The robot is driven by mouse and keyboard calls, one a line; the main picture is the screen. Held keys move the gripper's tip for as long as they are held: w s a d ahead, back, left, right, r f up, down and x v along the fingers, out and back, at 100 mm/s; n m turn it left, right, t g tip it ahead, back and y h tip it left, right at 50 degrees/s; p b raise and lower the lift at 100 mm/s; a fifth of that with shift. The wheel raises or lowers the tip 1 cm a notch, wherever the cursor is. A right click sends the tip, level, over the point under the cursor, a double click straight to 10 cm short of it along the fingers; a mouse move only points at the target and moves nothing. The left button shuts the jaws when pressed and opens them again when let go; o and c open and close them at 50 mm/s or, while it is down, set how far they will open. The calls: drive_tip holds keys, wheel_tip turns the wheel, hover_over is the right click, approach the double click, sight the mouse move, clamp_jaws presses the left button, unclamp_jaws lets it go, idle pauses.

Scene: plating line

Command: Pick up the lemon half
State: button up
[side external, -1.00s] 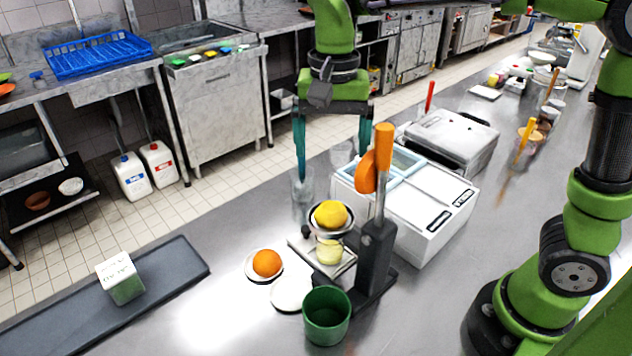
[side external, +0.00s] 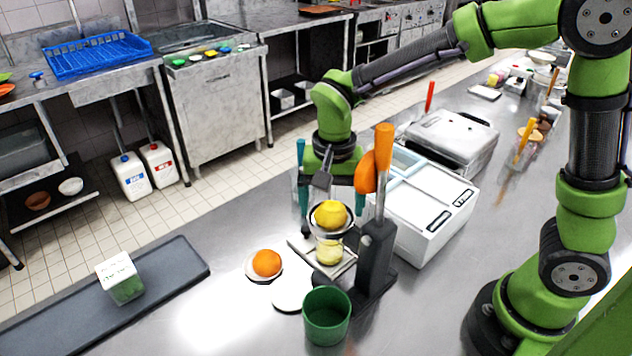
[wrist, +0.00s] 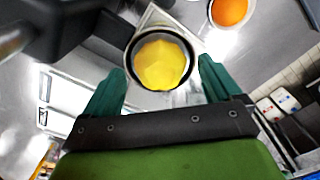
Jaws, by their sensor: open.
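The yellow lemon half (side external: 330,214) sits in the round cup of the juicer (side external: 376,255), above a small glass of pale yellow juice (side external: 329,250). In the wrist view the lemon half (wrist: 160,64) lies in the dark-rimmed cup, in front of and between my fingertips. My gripper (wrist: 162,80) is open, with one teal finger to each side of the cup. I cannot tell whether a finger touches the cup.
An orange (side external: 267,262) on a small plate and a white disc (side external: 292,293) lie left of the juicer. A green cup (side external: 327,316) stands in front. A white machine (side external: 415,205) is close on the right.

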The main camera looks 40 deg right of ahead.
sight(332, 204)
drive_tip(key=c, duration=1.2)
wheel_tip(332, 204, up, 10)
drive_tip(key=shift+r, duration=0.1)
drive_tip(key=shift+c, duration=0.2)
